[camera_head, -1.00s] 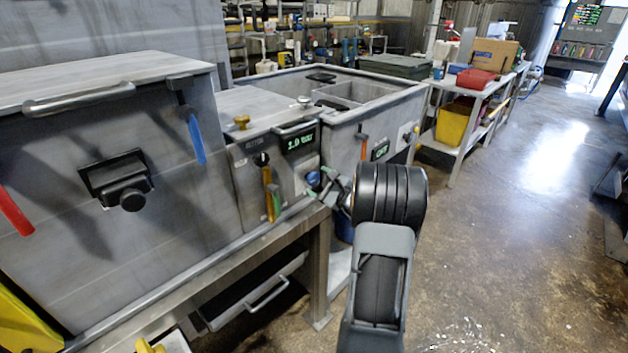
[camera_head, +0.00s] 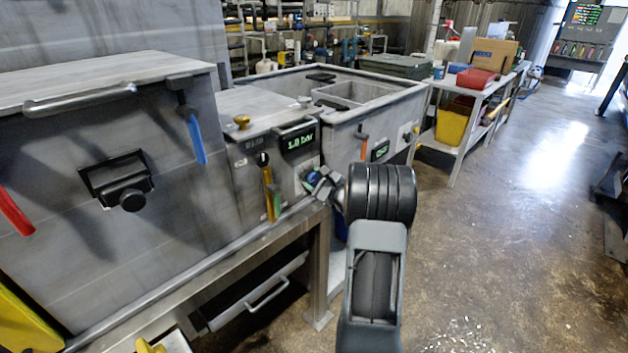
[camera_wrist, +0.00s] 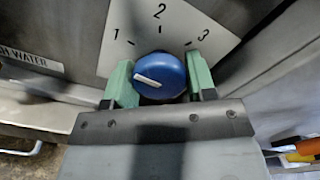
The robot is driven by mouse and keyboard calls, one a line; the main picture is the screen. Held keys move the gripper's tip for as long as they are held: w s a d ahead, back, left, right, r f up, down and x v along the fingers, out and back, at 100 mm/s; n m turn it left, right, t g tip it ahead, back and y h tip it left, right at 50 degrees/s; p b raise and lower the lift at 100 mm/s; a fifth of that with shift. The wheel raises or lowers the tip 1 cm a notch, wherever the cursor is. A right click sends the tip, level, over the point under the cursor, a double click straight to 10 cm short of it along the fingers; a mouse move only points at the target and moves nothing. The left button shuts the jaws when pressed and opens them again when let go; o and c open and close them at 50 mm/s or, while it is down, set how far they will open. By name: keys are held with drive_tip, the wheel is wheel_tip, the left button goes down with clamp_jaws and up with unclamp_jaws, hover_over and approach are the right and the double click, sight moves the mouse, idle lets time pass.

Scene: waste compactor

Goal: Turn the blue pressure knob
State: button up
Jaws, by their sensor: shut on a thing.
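The blue pressure knob (camera_wrist: 160,66) sits on a white dial plate (camera_wrist: 172,25) marked 1, 2 and 3 in the wrist view. A white line on its face points to the left, below the 1. My gripper (camera_wrist: 161,82) is shut on the knob, one green finger on each side of it. In the head view the knob (camera_head: 313,176) is small and partly covered by my gripper (camera_head: 316,181), at the front of the grey machine panel. A display (camera_head: 299,141) with green digits in bar is above it.
A yellow-orange handle (camera_head: 268,188) is left of the knob on the panel. An orange handle (camera_head: 361,146) and a second display (camera_head: 380,150) are to the right. A metal bench edge (camera_head: 270,235) runs below. The floor on the right is open.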

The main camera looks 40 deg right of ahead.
drive_tip(key=shift+c, duration=1.4)
drive_tip(key=m+p, duration=0.1)
drive_tip(key=m, duration=0.3)
drive_tip(key=shift+r+m+p, duration=0.1)
drive_tip(key=shift+m+p, duration=0.25)
drive_tip(key=shift+m, duration=0.05)
drive_tip(key=m+p, duration=0.2)
drive_tip(key=m, duration=0.3)
drive_tip(key=shift+a+m+p, duration=0.1)
drive_tip(key=shift+m+p, duration=0.2)
drive_tip(key=shift+p, duration=0.1)
drive_tip(key=m+p, duration=0.3)
drive_tip(key=m, duration=0.2)
drive_tip(key=shift+r, duration=0.1)
drive_tip(key=shift+m+p, duration=1.65)
drive_tip(key=shift+m, duration=0.85)
